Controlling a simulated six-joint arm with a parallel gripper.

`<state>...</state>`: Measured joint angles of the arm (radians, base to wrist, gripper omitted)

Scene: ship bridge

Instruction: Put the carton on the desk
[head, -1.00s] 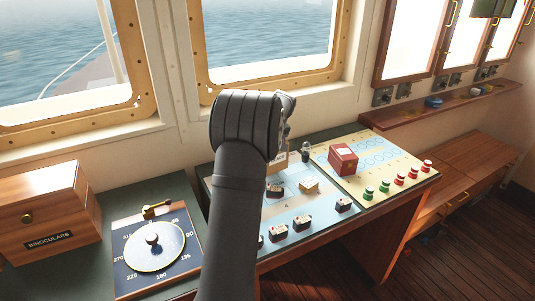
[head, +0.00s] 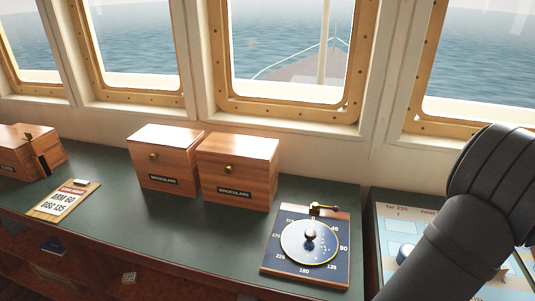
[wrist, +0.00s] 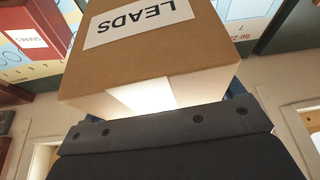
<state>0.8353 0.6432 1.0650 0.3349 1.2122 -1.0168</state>
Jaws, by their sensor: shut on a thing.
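The carton (wrist: 150,65) is a brown cardboard box labelled LEADS, filling the top middle of the wrist view. My gripper (wrist: 170,128) is shut on it; the dark gripper body covers the carton's near lower edge. In the head view my dark arm stands at the right edge, and the gripper and carton are out of sight. The long desk (head: 205,235) with a dark green top runs below the windows in the head view. I cannot tell the carton's height above the surfaces below.
Two wooden binoculars boxes (head: 165,165) (head: 238,175) stand at the desk's back. A dial plate (head: 310,245) lies right of them, a clipboard (head: 65,200) and another wooden box (head: 25,150) left. The desk's middle front is clear. A red SPARES box (wrist: 32,30) shows in the wrist view.

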